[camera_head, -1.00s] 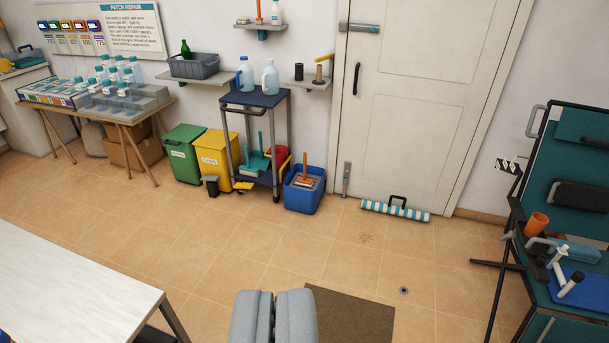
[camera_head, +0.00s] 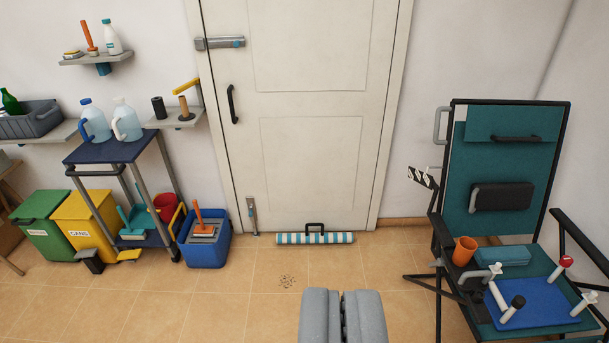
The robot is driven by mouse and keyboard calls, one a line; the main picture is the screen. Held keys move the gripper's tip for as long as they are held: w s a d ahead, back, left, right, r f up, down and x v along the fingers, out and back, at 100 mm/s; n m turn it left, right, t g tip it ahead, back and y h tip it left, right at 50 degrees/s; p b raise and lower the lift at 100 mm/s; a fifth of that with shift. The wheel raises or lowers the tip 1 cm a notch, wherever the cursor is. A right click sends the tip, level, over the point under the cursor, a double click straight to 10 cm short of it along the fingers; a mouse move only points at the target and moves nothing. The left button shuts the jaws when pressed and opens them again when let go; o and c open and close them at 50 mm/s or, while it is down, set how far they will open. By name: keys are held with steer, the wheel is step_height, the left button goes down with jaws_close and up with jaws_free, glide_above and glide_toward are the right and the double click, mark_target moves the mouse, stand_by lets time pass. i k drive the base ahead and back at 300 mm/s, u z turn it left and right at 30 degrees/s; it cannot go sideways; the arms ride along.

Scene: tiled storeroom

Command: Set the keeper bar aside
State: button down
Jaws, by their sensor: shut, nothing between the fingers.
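No part is labelled as the keeper bar, and I cannot tell which piece it is. A teal-and-white striped bar with a black handle (camera_head: 315,239) lies on the floor along the foot of the white door (camera_head: 318,160). A grey metal bar with a teal end (camera_head: 219,43) sits level across the door's upper left edge. A narrow upright metal piece (camera_head: 252,214) is at the door's lower left edge. My gripper (camera_head: 342,296) is shut and empty at the bottom of the view, pointing toward the door and apart from all of these.
A teal folding chair (camera_head: 502,135) with a blue tray (camera_head: 540,303) stands at the right. A blue bucket (camera_head: 204,249), a trolley (camera_head: 115,150), a yellow bin (camera_head: 84,222) and a green bin (camera_head: 40,220) line the left wall.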

mark_target(196, 81)
steer(key=i, duration=2.5)
steer(key=u, duration=0.85)
steer(key=i, duration=1.3)
steer(key=u, duration=0.5)
